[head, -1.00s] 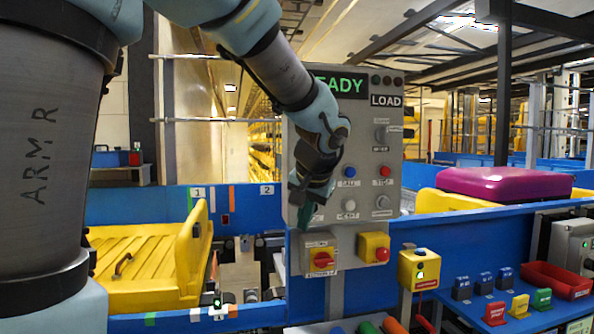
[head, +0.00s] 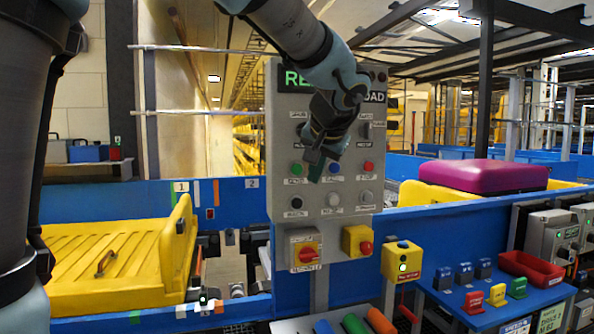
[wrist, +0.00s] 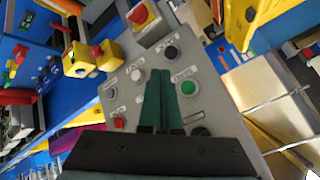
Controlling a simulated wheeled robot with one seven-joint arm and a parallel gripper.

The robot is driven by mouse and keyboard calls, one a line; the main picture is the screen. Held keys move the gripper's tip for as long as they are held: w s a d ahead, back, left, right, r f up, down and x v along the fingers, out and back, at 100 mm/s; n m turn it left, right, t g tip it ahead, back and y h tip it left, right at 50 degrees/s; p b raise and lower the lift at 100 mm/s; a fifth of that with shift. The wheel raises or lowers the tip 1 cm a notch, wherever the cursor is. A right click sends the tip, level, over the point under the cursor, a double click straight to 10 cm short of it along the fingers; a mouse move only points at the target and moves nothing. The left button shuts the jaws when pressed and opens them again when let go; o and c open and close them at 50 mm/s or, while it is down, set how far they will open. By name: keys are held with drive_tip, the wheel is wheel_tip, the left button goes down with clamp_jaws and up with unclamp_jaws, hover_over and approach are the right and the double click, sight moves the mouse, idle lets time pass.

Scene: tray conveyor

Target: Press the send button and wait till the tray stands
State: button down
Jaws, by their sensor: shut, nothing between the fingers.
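The grey control panel (head: 275,200) stands upright in the middle. A green button (head: 296,169) is at its left; it also shows in the wrist view (wrist: 188,88). Its label is too small to read surely. A blue button (head: 334,169), a red button (head: 368,166) and a black button (head: 297,203) are near it. My gripper (head: 317,172) is shut and empty, its green fingers in front of the panel between the green and blue buttons. I cannot tell whether it touches. A yellow tray (head: 100,283) with an orange handle sits at the left.
The green display (head: 291,78) is partly covered by my arm. A red rotary switch (head: 307,253) and a yellow box with a red knob (head: 358,240) are below. A purple-topped yellow tray (head: 480,173) is at the right. Blue rails (head: 120,200) run alongside.

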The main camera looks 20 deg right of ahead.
sight(297, 170)
drive_tip(key=shift+w+d+p, duration=0.15)
drive_tip(key=shift+w+p, duration=0.6)
drive_tip(key=shift+w, duration=0.65)
drive_tip(key=shift+w+d+p, duration=0.2)
drive_tip(key=shift+w+p, duration=0.5)
drive_tip(key=shift+w, duration=0.65)
drive_tip(key=shift+w+d+p, duration=0.15)
drive_tip(key=shift+w+p, duration=0.6)
drive_tip(key=shift+w, duration=0.65)
drive_tip(key=shift+w, duration=0.15)
drive_tip(key=shift+w+d, duration=0.1)
drive_tip(key=shift+w, duration=0.2)
drive_tip(key=shift+w, duration=0.5)
drive_tip(key=shift+s+b, duration=0.6)
drive_tip(key=shift+s, duration=0.35)
